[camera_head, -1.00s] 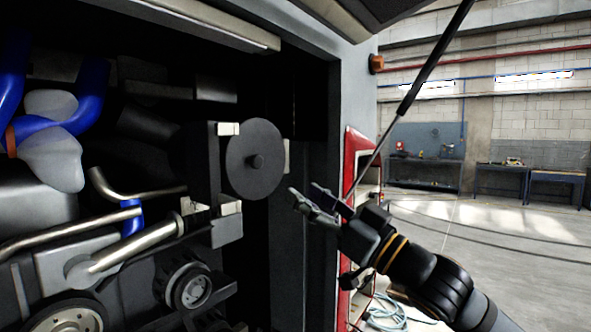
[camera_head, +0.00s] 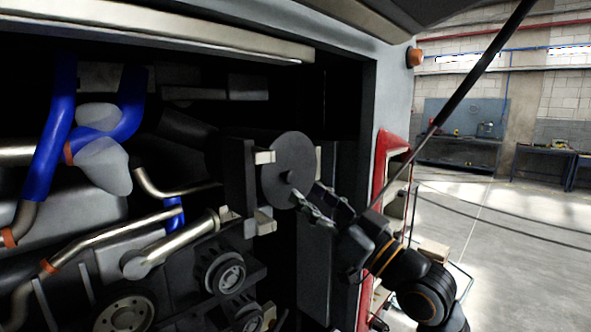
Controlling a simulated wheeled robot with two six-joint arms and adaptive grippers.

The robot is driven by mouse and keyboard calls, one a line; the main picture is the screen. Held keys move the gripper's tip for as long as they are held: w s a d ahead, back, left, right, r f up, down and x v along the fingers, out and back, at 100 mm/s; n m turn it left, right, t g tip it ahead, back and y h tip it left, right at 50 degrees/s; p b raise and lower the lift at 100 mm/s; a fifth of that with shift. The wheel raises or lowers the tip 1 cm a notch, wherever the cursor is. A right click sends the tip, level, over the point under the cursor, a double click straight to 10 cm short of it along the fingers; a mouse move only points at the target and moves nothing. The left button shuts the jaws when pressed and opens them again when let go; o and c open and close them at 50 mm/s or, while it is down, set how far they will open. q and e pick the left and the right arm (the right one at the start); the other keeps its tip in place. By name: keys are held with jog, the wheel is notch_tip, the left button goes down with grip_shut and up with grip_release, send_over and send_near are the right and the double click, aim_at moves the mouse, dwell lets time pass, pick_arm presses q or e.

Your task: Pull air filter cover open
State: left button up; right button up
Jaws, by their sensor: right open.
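The air filter cover (camera_head: 284,158) is a dark grey round disc with a small knob (camera_head: 290,178) at its centre. It sits on a dark housing with pale clips inside the engine bay and appears closed. My right gripper (camera_head: 309,199) is open, with its fingers pointing left toward the knob. The fingertips overlap the lower right part of the disc in the picture, close to the knob; I cannot tell whether they touch it. My left gripper is not in view.
Blue hoses (camera_head: 52,130) and metal pipes (camera_head: 110,233) fill the bay at left. Pulleys (camera_head: 226,274) lie below the cover. The bay's right frame (camera_head: 345,120), a red-edged panel (camera_head: 381,185) and a gas strut (camera_head: 455,95) stand beside my right arm. Open floor lies at right.

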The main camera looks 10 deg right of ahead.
aim_at(292, 180)
jog(key=p+x, duration=0.1)
jog(key=x, duration=0.2)
jog(key=shift+w+r, duration=0.2)
jog(key=shift+x, duration=0.8)
jog(key=shift+f, duration=0.15)
grip_shut()
